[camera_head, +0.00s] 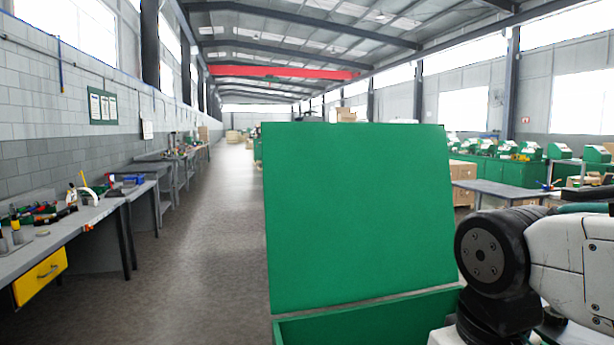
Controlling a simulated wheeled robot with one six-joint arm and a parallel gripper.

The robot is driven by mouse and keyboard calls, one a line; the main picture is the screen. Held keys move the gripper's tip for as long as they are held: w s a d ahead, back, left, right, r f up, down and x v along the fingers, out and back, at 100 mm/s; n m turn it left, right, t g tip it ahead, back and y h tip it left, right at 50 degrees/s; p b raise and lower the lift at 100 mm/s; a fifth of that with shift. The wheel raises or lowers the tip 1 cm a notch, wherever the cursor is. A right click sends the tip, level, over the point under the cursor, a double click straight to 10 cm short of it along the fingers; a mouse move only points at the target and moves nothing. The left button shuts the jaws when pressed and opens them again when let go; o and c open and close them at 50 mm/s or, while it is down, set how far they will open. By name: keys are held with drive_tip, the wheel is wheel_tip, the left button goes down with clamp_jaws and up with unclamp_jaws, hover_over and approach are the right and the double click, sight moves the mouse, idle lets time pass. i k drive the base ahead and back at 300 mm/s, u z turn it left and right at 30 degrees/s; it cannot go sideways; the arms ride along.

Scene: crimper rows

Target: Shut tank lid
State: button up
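A large green lid (360,215) stands raised, nearly upright, on a green tank (375,322) in front of me. The tank's rim shows at the bottom of the view, and its opening is uncovered. Most of the tank is below the picture. Part of my white and black arm shows at the lower right, beside the tank. My gripper is outside the view. I cannot tell whether the arm touches the tank or lid.
A workbench (105,208) with tools and a yellow drawer (40,277) runs along the left wall. A clear floor aisle (195,235) lies between it and the tank. A grey table (500,187), cardboard boxes (462,170) and green machines stand at the right.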

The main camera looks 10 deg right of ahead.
sight(355, 212)
drive_tip(key=k, duration=1)
drive_tip(key=u, duration=1.15)
drive_tip(key=i, duration=3.7)
drive_tip(key=z, duration=0.7)
drive_tip(key=i, duration=2)
drive_tip(key=z, duration=2.25)
